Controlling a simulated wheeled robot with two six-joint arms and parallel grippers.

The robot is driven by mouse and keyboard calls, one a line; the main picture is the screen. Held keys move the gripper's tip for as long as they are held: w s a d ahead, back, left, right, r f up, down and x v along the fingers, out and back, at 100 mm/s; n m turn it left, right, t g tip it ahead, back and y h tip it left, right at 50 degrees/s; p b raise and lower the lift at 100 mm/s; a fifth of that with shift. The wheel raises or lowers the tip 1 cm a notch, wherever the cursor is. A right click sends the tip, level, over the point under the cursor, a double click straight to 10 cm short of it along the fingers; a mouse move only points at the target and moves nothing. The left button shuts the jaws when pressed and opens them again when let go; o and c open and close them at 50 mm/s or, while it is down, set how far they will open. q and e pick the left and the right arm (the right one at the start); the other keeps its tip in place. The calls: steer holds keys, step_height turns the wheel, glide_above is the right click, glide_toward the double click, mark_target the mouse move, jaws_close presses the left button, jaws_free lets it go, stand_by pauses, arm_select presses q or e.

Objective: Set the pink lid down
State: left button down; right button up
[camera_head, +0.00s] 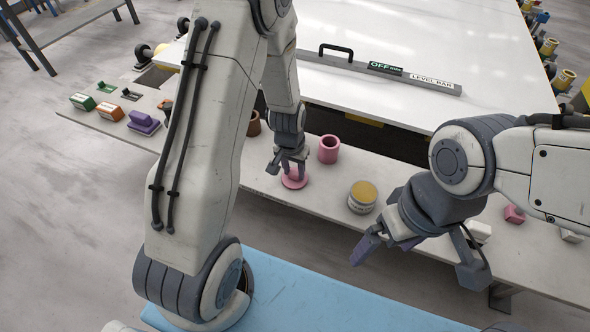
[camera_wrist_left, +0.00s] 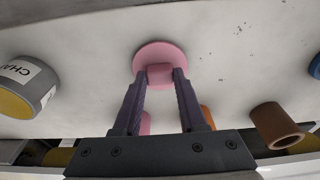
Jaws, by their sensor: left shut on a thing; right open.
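The pink lid (camera_head: 294,181) is a round disc with a knob on top. My left gripper (camera_head: 289,166) is shut on its knob, and the wrist view shows the knob between the two fingertips (camera_wrist_left: 161,75). The lid (camera_wrist_left: 158,52) is flat, at or just above the pale slab (camera_head: 405,175); I cannot tell if it touches. A pink open pot (camera_head: 329,150) stands upright to the right of the lid, mostly hidden behind the fingers in the wrist view. My right gripper (camera_head: 419,260) is open and empty over the front edge, right of the lid.
A tin with a yellow top (camera_head: 362,196) stands right of the pot. A brown cup (camera_head: 254,124) stands behind my left arm. Purple (camera_head: 144,122), orange (camera_head: 111,111) and green (camera_head: 83,102) blocks sit at the left. A level bar (camera_head: 380,69) lies on the white panel behind.

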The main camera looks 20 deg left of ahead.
arm_select(q)
steer(key=c, duration=0.9)
jaws_free()
steer(key=shift+f, duration=0.15)
steer(key=o, duration=0.4)
steer(key=shift+o, duration=0.2)
